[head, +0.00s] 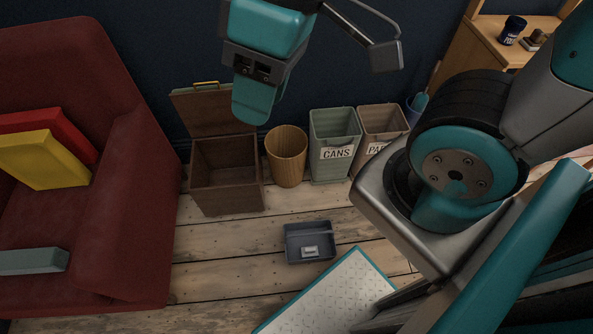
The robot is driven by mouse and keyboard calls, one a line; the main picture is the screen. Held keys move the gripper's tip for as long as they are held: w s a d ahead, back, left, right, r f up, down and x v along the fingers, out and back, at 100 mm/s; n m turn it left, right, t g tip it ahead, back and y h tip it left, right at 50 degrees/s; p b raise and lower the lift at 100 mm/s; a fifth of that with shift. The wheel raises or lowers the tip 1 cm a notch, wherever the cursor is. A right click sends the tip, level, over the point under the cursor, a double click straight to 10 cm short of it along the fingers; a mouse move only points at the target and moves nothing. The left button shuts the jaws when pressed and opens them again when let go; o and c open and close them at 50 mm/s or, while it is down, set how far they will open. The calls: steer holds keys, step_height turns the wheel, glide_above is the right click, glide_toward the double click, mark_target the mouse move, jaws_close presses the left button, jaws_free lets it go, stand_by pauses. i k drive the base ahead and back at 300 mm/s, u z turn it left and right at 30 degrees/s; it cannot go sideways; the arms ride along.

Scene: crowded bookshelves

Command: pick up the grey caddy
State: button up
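The grey caddy (298,252) is a shallow, open, dark grey tray on the wooden floor, near the middle of the head view. It has a thin bar across it and a small pale label. My gripper (318,78) is at the top of the view, in teal and grey parts, well above the floor and apart from the caddy.
An open brown box (229,199), a wooden basket (286,158), a green cans bin (334,171) and a brown bin (382,119) stand behind the caddy. A red armchair (135,215) with cushions is at left. A wooden shelf (482,50) is at upper right.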

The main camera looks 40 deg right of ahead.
mark_target(320, 232)
steer(key=k, duration=0.5)
steer(key=u, duration=1.25)
steer(key=k, duration=0.7)
steer(key=z, duration=1.2)
steer(key=k, duration=0.4)
steer(key=u, duration=1.05)
steer(key=i, duration=0.9)
steer(key=z, duration=0.5)
